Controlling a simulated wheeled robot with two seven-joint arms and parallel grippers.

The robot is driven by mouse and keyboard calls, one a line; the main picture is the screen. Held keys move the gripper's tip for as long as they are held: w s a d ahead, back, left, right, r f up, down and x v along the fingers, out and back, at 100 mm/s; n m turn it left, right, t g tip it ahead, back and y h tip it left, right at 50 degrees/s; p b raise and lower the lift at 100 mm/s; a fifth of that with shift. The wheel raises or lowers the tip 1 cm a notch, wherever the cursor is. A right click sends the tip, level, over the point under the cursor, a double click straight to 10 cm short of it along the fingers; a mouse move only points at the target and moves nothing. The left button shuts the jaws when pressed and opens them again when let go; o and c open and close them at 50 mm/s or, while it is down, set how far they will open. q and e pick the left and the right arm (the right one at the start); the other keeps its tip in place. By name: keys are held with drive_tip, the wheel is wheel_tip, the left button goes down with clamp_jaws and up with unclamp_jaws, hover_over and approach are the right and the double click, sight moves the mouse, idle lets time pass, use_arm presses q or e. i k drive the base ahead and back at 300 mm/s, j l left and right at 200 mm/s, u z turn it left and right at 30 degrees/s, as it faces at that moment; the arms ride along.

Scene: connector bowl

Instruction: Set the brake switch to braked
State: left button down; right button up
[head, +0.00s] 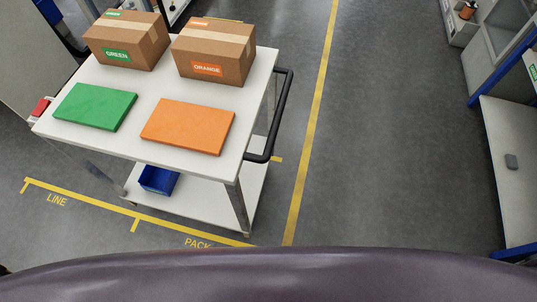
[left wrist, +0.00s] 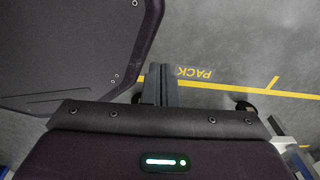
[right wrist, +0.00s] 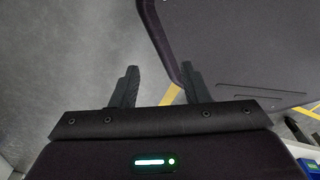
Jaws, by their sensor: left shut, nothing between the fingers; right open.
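A white cart (head: 150,153) stands at the left in the head view. A small red part (head: 40,107) sits at the cart's left corner; it may be the brake switch, but it is too small for me to read its setting. My left gripper (left wrist: 161,84) is shut and empty above the grey floor in the left wrist view. My right gripper (right wrist: 160,85) is open and empty above the floor in the right wrist view. Neither gripper shows in the head view, and both are away from the cart's red part.
A green-labelled box (head: 127,39) and an orange-labelled box (head: 213,51) stand on the cart, with a green slab (head: 95,106) and an orange slab (head: 188,126). A black handle (head: 283,115) juts right. A blue bin (head: 158,180) sits below. Floor to the right is clear.

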sight(43, 104)
drive_tip(key=u, duration=1.55)
drive_tip(key=i+j+z, duration=0.1)
drive_tip(key=i+j, duration=0.25)
drive_tip(key=j, duration=0.3)
drive_tip(key=i+j+z, duration=0.15)
drive_tip(key=j, duration=0.15)
drive_tip(key=i+j, duration=0.15)
drive_tip(key=j, duration=0.2)
drive_tip(key=z, duration=0.05)
